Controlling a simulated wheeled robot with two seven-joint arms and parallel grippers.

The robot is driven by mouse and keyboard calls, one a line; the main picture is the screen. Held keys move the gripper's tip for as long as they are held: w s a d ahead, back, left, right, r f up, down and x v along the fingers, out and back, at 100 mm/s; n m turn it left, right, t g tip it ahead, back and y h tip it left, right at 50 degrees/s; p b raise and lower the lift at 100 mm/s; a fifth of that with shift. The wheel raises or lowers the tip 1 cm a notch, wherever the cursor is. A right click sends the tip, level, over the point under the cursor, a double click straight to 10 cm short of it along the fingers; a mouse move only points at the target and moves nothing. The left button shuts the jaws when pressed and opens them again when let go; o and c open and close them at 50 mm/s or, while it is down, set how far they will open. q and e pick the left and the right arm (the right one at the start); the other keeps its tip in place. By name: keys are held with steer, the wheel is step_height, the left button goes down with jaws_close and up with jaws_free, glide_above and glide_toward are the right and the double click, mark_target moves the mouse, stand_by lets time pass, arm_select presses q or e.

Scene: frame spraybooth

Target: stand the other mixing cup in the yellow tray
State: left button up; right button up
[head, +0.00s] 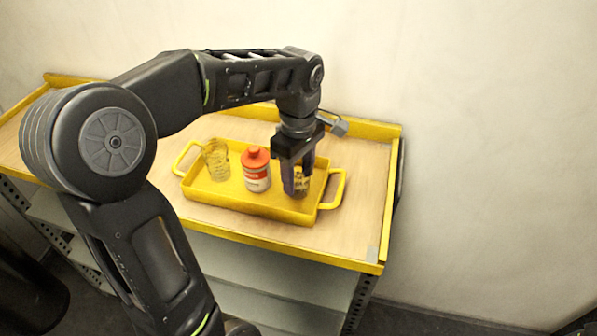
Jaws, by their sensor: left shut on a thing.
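The yellow tray (250,205) with two raised handles sits on the cart top. One clear mixing cup (216,160) stands upright in its left part. Another mixing cup (302,186) is at the tray's right end, between the fingers of my left gripper (298,188). The gripper points down and is shut on this cup, which looks upright. The fingers hide part of it, and I cannot tell whether its base touches the tray floor. My right gripper is not in view.
The wooden cart top (362,190) has a yellow raised edge and is clear right of the tray. A pale wall (480,120) rises behind.

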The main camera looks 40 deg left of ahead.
arm_select(q)
steer(key=shift+f, duration=0.2)
steer(key=o, duration=1.3)
steer(key=shift+r, duration=0.1)
steer(key=shift+r, duration=0.15)
step_height(320, 180, up, 12)
steer(key=p, duration=0.4)
steer(key=shift+p, duration=0.4)
